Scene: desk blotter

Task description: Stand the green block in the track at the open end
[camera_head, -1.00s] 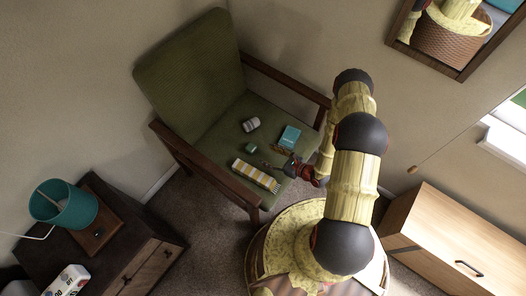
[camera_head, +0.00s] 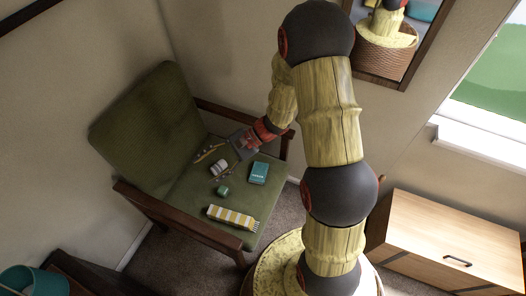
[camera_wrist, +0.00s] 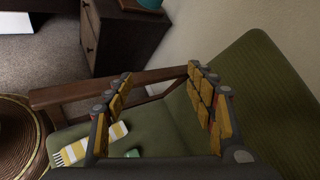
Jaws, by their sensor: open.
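In the wrist view the green block (camera_wrist: 132,153) shows low, partly cut off by the gripper frame. I cannot make out a track clearly.
Wooden armrests (camera_head: 175,214) bound the seat. A light wooden cabinet (camera_head: 450,245) stands to the right.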

